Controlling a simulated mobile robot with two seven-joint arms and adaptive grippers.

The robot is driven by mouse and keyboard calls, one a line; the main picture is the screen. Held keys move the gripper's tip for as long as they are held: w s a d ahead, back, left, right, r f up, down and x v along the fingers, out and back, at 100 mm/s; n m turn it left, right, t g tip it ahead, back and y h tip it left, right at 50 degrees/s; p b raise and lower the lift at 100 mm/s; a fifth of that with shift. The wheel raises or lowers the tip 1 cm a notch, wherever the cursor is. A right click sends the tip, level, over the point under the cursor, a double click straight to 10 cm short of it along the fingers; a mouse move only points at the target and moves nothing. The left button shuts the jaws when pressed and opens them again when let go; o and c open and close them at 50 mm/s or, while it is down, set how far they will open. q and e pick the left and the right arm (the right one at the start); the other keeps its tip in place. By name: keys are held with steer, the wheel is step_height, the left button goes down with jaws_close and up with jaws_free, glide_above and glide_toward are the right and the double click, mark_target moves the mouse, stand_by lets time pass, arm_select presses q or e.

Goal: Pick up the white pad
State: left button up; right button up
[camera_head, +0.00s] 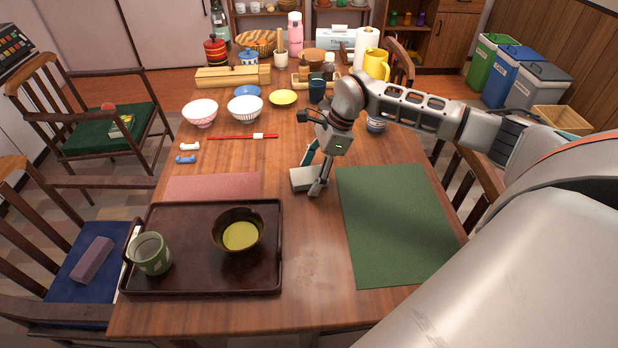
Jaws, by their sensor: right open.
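A small pale, off-white block (302,180), which looks like the white pad, lies on the wooden table near its middle, between the pink mat and the green mat. My right gripper (314,171) is over its right side, pointing down with fingers open. One finger reaches down in front of the pad's right end. The other is partly hidden behind the pad and gripper body. I cannot tell whether either finger touches the pad. My left gripper is not in view.
A dark tray (200,285) with a green mug (150,254) and a bowl (238,231) stands at front left. The pink mat (213,187) is behind it. The green mat (397,225) lies to the right. Bowls and a yellow pitcher (376,65) stand farther back.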

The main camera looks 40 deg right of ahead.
mark_target(311, 174)
steer(key=c, duration=1.1)
steer(key=shift+r, duration=0.1)
steer(key=shift+r, duration=0.25)
step_height(311, 174, up, 20)
steer(key=p, duration=0.3)
steer(key=shift+o, duration=0.2)
steer(key=shift+f, duration=0.1)
